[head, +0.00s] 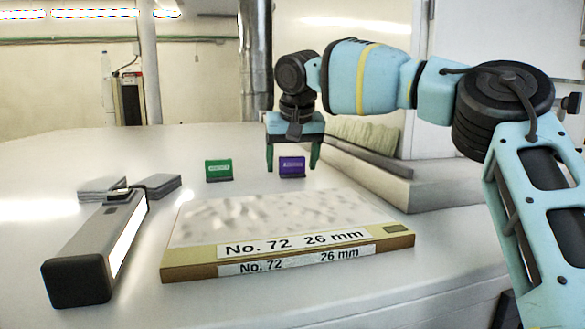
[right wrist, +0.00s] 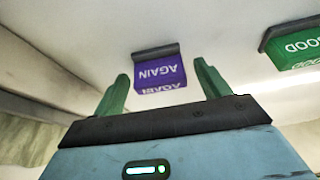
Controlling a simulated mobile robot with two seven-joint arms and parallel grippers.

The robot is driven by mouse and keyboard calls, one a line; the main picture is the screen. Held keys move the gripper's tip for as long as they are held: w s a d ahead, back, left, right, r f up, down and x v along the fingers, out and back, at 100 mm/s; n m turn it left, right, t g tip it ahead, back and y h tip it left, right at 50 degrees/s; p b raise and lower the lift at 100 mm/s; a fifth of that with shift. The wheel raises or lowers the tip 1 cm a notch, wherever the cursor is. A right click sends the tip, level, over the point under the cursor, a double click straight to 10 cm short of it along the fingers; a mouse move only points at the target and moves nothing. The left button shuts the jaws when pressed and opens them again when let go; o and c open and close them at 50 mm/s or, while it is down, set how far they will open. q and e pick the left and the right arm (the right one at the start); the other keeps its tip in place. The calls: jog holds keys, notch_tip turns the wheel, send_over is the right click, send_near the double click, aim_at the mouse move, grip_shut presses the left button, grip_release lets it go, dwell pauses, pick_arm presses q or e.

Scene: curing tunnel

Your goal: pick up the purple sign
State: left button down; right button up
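The purple sign (head: 291,167) stands on the white table in its dark base, in the middle of the head view. My right gripper (head: 293,168) is open, with one green finger on each side of the sign. In the right wrist view the right gripper (right wrist: 164,75) shows a gap on both sides of the sign, with no contact seen. My left gripper is not in view.
A green sign (head: 219,170), reading "GOOD" in the wrist view (right wrist: 300,45), stands left of the purple one. A box marked "No. 72 26 mm" (head: 290,267) lies in front. A grey lamp-like device (head: 98,250) lies left. A grey ledge (head: 400,190) borders the right.

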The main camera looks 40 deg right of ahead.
aim_at(292, 157)
jog(key=c, duration=1)
jog(key=shift+o, duration=0.2)
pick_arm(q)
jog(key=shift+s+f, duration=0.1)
pick_arm(e)
jog(key=shift+r, duration=0.1)
